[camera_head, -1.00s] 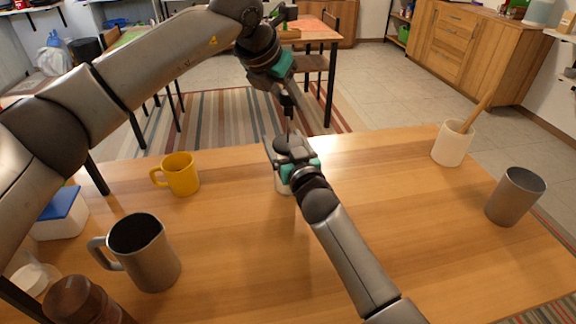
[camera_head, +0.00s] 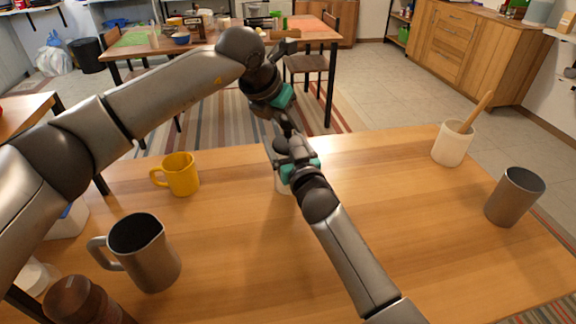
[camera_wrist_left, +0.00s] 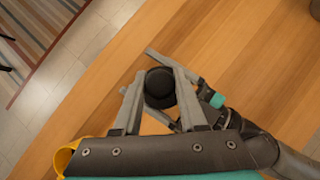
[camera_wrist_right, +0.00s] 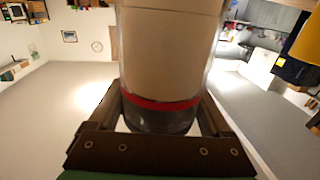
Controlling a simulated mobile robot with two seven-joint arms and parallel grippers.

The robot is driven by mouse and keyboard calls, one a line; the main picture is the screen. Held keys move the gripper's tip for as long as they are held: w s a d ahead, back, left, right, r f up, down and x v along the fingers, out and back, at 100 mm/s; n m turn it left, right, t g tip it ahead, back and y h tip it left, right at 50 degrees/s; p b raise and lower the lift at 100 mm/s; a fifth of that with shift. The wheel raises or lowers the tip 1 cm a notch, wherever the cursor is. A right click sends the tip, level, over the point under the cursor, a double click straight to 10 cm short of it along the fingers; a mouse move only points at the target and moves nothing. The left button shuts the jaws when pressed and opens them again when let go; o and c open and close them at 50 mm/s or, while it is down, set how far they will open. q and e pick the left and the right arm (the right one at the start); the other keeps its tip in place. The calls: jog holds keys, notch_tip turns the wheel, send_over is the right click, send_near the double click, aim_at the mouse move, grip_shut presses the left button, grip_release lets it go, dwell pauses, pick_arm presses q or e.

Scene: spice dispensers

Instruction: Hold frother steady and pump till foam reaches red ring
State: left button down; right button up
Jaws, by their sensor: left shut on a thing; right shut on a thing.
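The frother is mostly hidden behind my grippers in the head view; a pale bit of its body (camera_head: 282,184) shows. In the left wrist view its round black knob (camera_wrist_left: 159,88) sits between the fingers of my left gripper (camera_wrist_left: 160,76), which is shut on it. My right gripper (camera_wrist_right: 164,108) is shut around the clear frother body. In the right wrist view, cream-coloured foam (camera_wrist_right: 168,55) fills the body up to the red ring (camera_wrist_right: 160,103). A dark grey band lies on the ring's other side. My left gripper is directly above my right one.
A yellow mug (camera_head: 180,175) and a grey metal jug (camera_head: 147,255) stand to the left. A brown container (camera_head: 85,302) is at the front left. A white crock with a wooden utensil (camera_head: 452,145) and a grey cup (camera_head: 514,198) stand right. The table's right-middle is clear.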

pick_arm(q)
jog(key=shift+f, duration=0.55)
jog(key=shift+c, duration=1.9)
grip_release()
jog(key=shift+r, duration=0.15)
jog(key=shift+r, duration=3.55)
